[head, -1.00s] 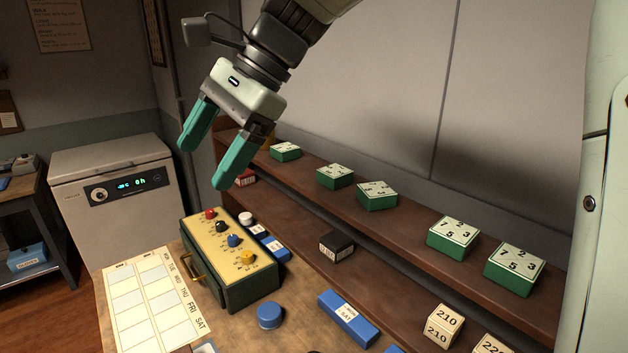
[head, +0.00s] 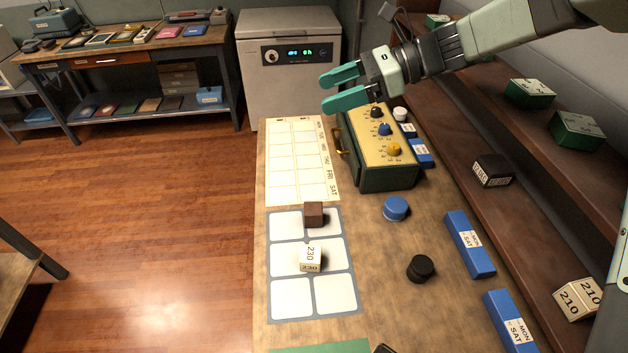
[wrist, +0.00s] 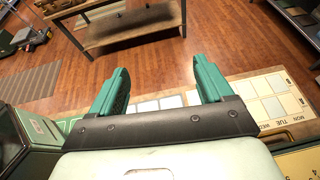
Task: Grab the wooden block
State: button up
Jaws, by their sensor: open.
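A small dark brown wooden block (head: 314,214) sits on the table in the head view, at the top of a grey mat with white cells (head: 292,298). My gripper (head: 324,93) is open and empty. It hangs in the air beyond the block, up and to the right in the picture, near the yellow-topped box, with its green fingers pointing left. In the wrist view my gripper (wrist: 156,80) shows two spread green fingers with nothing between them. I cannot make out the block in the wrist view.
A cream 230 block (head: 311,257) stands on the mat near the wooden block. A green box with a yellow knob panel (head: 375,150), a blue cap (head: 396,208), a black knob (head: 421,268) and blue boxes (head: 470,244) lie to the right. A brown shelf (head: 530,205) borders the table.

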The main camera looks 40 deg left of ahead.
send_near(313, 208)
jog(key=x, duration=0.5)
jog(key=shift+s+a+r, duration=0.1)
jog(key=shift+s+r, duration=0.1)
jog(key=shift+f, duration=0.35)
jog(key=shift+s+a+f, duration=0.1)
jog(key=shift+s+a, duration=0.05)
jog(key=shift+a, duration=0.05)
jog(key=shift+x, duration=2.2)
jog(key=c, duration=1.1)
